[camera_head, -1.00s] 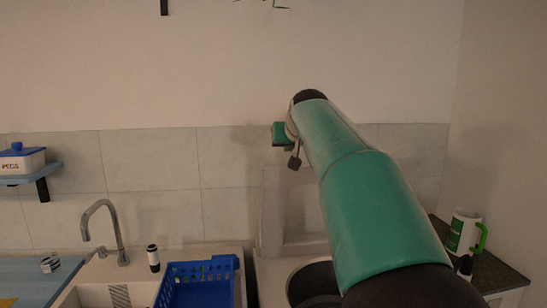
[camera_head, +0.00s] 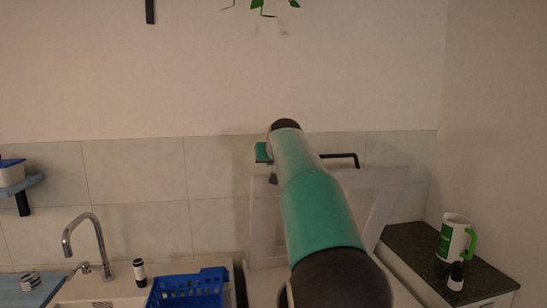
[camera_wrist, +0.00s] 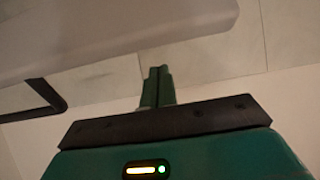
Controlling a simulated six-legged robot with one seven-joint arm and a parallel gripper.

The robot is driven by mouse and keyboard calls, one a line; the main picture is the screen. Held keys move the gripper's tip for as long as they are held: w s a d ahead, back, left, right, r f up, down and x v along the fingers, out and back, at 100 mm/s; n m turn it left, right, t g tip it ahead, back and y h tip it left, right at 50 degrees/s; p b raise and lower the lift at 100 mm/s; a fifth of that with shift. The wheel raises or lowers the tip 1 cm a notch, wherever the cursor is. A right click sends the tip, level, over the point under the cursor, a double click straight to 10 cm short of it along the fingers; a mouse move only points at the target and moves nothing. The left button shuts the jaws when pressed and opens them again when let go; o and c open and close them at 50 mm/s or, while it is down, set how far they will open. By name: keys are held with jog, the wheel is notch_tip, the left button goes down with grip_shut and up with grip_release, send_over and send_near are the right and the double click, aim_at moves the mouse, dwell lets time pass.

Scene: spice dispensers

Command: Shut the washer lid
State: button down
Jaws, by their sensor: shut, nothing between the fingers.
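The washer lid (camera_head: 265,225) is a pale grey panel standing raised against the tiled wall, partly hidden behind my green arm. Its dark bar handle (camera_head: 340,157) shows above its top edge, right of my arm. In the wrist view the lid (camera_wrist: 110,30) spans the upper part close to my fingers, with the handle (camera_wrist: 45,95) at the left. My gripper (camera_wrist: 160,72) is shut and empty, its fingertips near the lid's edge; I cannot tell whether they touch. In the head view my arm hides most of the gripper and the washer's opening.
A blue basket (camera_head: 190,290) and a black-and-white bottle (camera_head: 139,272) are by the sink tap (camera_head: 88,240) on the left.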

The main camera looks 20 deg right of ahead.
jog(key=shift+s+a, duration=0.25)
jog(key=shift+s, duration=0.7)
jog(key=shift+s+a+f, duration=0.15)
jog(key=shift+s+f, duration=0.2)
jog(key=shift+f, duration=0.15)
jog(key=shift+s+a, duration=0.1)
jog(key=shift+s, duration=0.55)
jog(key=shift+w+f, duration=0.15)
